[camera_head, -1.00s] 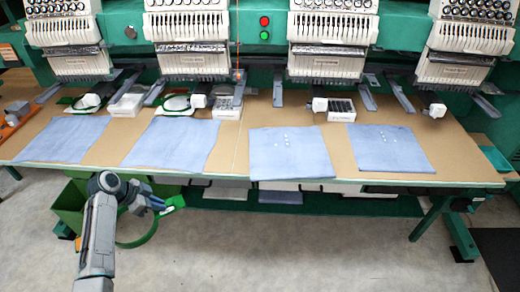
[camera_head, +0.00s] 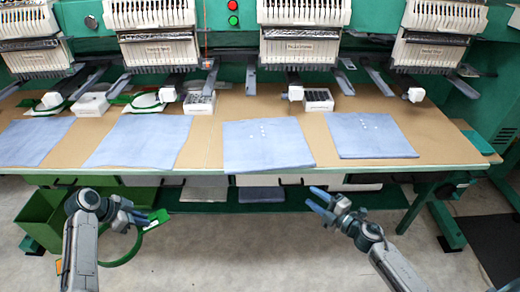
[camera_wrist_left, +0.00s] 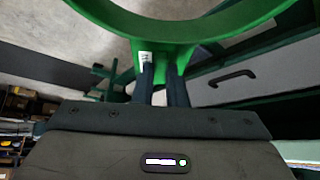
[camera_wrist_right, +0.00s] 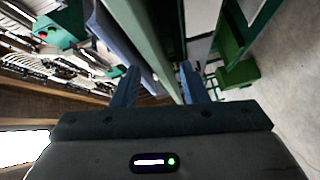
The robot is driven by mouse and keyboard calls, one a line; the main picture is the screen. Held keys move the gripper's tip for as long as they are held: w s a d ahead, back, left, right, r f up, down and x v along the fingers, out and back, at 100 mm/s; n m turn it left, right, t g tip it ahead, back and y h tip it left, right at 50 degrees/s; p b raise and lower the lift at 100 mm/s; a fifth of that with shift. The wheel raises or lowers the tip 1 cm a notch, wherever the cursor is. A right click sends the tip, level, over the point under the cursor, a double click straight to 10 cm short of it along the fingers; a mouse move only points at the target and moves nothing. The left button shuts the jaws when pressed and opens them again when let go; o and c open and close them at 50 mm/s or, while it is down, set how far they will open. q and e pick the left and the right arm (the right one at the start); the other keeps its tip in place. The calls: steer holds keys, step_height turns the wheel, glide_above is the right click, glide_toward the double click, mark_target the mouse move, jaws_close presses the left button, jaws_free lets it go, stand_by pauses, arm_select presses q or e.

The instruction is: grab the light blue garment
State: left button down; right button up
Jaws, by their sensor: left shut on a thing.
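Several light blue garments lie flat on the tan table: one at the far left (camera_head: 34,141), one left of centre (camera_head: 142,141), one right of centre (camera_head: 265,145) and one at the right (camera_head: 369,135). The two on the right carry small white marks. My left gripper (camera_head: 150,218) is below the table's front edge, shut on a green hoop (camera_head: 137,252); the hoop also fills the top of the left wrist view (camera_wrist_left: 160,27). My right gripper (camera_head: 322,198) is open and empty, in front of and below the table edge, under the two right garments.
White embroidery heads (camera_head: 303,50) hang over the back of the table (camera_head: 450,148). White boxes (camera_head: 318,99) and green hoops sit behind the garments. A green bin (camera_head: 40,215) stands on the floor at left. The floor in front is clear.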

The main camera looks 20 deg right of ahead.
arm_select(q)
steer(key=shift+f, duration=0.55)
arm_select(e)
steer(key=a+r+n+y, duration=0.2)
steer(key=a+r+n, duration=0.15)
steer(key=r, duration=0.25)
arm_select(q)
step_height(320, 180, up, 2)
steer(key=shift+p, duration=0.75)
arm_select(e)
glide_toward(272, 170)
steer(key=w, duration=0.2)
arm_select(q)
steer(key=shift+r+p, duration=0.85)
arm_select(e)
steer(key=shift+n+g+y, duration=0.3)
steer(key=shift+n+g, duration=0.1)
steer(key=shift+n, duration=0.05)
steer(key=x, duration=0.6)
steer(key=shift+s+a+r, duration=0.1)
steer(key=shift+a+r, duration=0.2)
steer(key=shift+w+a+f, duration=0.1)
steer(key=shift+w+a, duration=0.05)
steer(key=shift+w, duration=0.1)
steer(key=shift+c, duration=0.7)
jaws_close()
